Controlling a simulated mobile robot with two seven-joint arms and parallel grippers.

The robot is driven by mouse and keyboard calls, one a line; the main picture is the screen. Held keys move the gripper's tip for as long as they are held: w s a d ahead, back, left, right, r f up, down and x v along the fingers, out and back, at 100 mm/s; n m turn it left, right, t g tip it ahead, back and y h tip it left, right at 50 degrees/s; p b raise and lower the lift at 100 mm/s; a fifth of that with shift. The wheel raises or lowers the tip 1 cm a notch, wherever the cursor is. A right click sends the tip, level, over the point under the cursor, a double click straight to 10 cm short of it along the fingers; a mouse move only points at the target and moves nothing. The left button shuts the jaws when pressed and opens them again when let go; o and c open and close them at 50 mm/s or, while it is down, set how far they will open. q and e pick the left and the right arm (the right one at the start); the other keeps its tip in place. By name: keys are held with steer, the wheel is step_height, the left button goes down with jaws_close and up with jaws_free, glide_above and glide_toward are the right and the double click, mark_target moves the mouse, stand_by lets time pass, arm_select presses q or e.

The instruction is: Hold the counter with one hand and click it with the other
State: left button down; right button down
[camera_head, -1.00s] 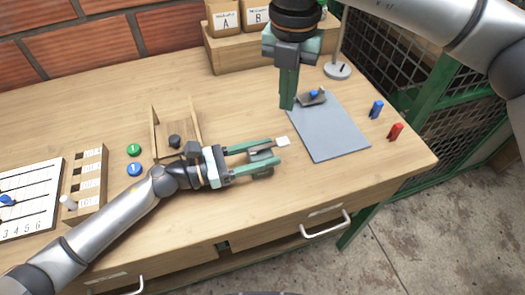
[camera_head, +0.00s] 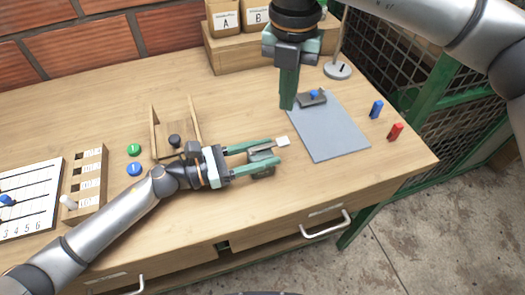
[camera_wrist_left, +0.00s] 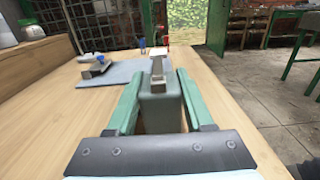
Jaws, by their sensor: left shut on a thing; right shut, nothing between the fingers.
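The counter (camera_head: 261,156) is a small grey-green box with a metal lever ending in a pale flat tab (camera_head: 283,141). My left gripper (camera_head: 272,152) is shut on it, low over the front part of the table; in the left wrist view the counter (camera_wrist_left: 160,108) sits between the two green fingers. My right gripper (camera_head: 287,106) points down, shut and empty, behind the counter and just right of it in the head view. It looks apart from the counter and close to the left edge of the grey mat. The right gripper is not visible in the left wrist view.
A grey mat (camera_head: 325,132) carries a dark device with a blue part (camera_head: 312,97). Blue (camera_head: 376,109) and red (camera_head: 395,132) pieces stand to its right. A wooden holder (camera_head: 158,130) and green (camera_head: 134,150) and blue buttons (camera_head: 134,169) lie left. Labelled boxes (camera_head: 224,18) stand behind.

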stand_by(0.3)
steer(key=shift+s+a+r+n+t+y, duration=0.15)
steer(key=shift+s+a+n+t+y, duration=0.35)
steer(key=shift+n+t+y, duration=0.55)
steer(key=shift+s+a+r+n+t+y, duration=0.25)
steer(key=shift+a+n+t+y, duration=0.6)
steer(key=shift+y, duration=0.45)
steer(key=shift+s+a+r+n+t+y, duration=0.1)
steer(key=shift+s+a+n+t+y, duration=0.4)
steer(key=shift+n+t+y, duration=0.55)
steer(key=shift+f+g, duration=0.1)
steer(key=shift+g, duration=0.15)
glide_above(268, 155)
steer(key=shift+a+f, duration=0.1)
steer(key=shift+f, duration=4.25)
steer(key=shift+f, duration=0.4)
